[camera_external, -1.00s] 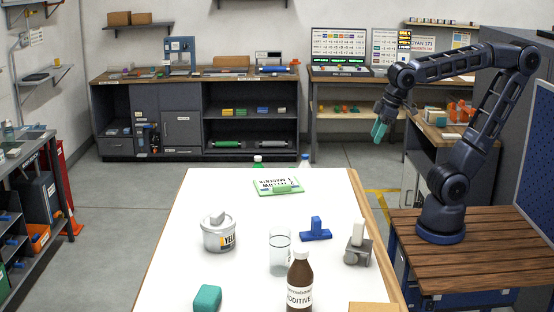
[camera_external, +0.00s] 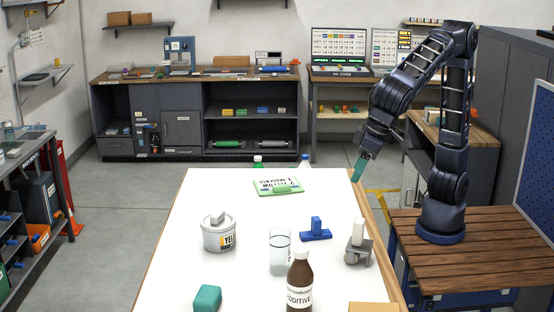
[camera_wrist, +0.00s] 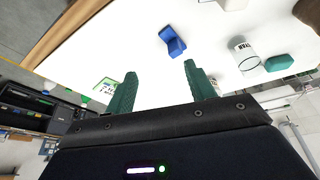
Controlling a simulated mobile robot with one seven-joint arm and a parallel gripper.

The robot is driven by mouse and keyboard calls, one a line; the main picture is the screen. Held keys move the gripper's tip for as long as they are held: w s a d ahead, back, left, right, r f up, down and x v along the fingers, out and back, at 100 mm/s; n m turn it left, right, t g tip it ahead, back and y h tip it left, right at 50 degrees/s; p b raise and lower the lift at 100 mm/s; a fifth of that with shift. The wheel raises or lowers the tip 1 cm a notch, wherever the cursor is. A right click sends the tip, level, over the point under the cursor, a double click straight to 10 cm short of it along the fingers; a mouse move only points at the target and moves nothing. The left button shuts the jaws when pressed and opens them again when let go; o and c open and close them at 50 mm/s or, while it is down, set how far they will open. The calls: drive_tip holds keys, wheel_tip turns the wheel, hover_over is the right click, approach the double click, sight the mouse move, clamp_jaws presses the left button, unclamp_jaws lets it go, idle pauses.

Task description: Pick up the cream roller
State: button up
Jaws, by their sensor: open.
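The cream roller (camera_external: 358,232) looks like a short pale cylinder standing upright on a grey holder (camera_external: 357,252), near the right edge of the white table in the external view. My gripper (camera_external: 360,168) is above and beyond it, near the table's right edge, pointing down and clear of everything. In the wrist view my gripper (camera_wrist: 160,72) shows two green fingers spread apart with nothing between them. A pale object (camera_wrist: 233,4) is cut off at the top of the wrist view; I cannot tell whether it is the roller.
A blue T-shaped piece (camera_external: 316,230) lies left of the roller. A clear glass (camera_external: 280,255), a brown bottle (camera_external: 300,285), a paint can (camera_external: 219,235), a teal block (camera_external: 207,298) and a green-edged sign (camera_external: 278,186) are also on the white table (camera_external: 200,200).

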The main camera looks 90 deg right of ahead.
approach(358, 231)
drive_tip(key=s+d, duration=0.1)
drive_tip(key=shift+m+t, duration=0.3)
drive_tip(key=shift+m, duration=0.1)
drive_tip(key=shift+d+x, duration=0.1)
drive_tip(key=shift+x, duration=2.7)
drive_tip(key=shift+d+x, duration=0.15)
drive_tip(key=shift+x, duration=2.6)
drive_tip(key=shift+s, duration=0.15)
clamp_jaws()
